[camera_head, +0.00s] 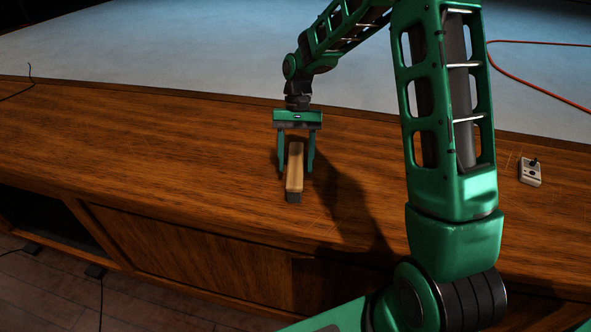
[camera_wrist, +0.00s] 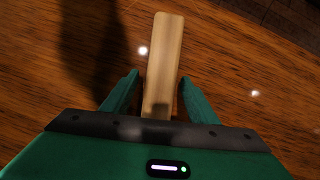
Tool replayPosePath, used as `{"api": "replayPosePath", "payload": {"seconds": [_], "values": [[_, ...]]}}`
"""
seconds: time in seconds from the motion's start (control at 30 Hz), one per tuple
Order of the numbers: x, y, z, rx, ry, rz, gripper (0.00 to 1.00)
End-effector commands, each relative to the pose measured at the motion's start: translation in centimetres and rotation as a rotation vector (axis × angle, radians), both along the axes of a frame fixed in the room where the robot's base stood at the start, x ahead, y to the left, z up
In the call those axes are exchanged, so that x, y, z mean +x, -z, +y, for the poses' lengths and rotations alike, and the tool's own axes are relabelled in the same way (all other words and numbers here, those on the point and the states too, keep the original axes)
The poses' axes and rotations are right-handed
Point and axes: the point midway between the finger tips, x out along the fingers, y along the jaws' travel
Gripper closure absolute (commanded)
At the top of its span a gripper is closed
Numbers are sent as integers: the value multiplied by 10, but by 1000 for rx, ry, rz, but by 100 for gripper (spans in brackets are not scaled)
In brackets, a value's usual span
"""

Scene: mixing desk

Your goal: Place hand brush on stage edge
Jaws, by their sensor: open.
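The hand brush (camera_head: 295,168) lies on the brown wooden stage edge (camera_head: 190,150), with its light wooden body pointing toward the front and a dark part at its near end. My gripper (camera_head: 296,170) is above it, with one green finger on each side. In the wrist view the brush (camera_wrist: 163,65) runs between the two fingertips of my gripper (camera_wrist: 159,78), with a visible gap on both sides. The jaws are open and not closed on it. The brush's bristles cannot be made out.
A small light-coloured box with a dark knob (camera_head: 530,171) stands on the wood at the right. A red cable (camera_head: 530,80) curves over the pale stage floor (camera_head: 200,45) behind. The wood left of the brush is clear. The front edge drops to a panelled face (camera_head: 190,255).

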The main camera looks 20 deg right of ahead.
Motion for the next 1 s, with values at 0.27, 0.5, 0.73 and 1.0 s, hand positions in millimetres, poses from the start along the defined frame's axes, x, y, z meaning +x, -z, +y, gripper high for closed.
{"api": "replayPosePath", "payload": {"seconds": [0.27,0.5,0.73,1.0], "values": [[20,-52,-9,1,1,-3,46],[30,-79,-13,1,-1,-1,46],[32,-86,-15,0,1,1,46],[7,-102,-36,-33,16,-34,46]]}}
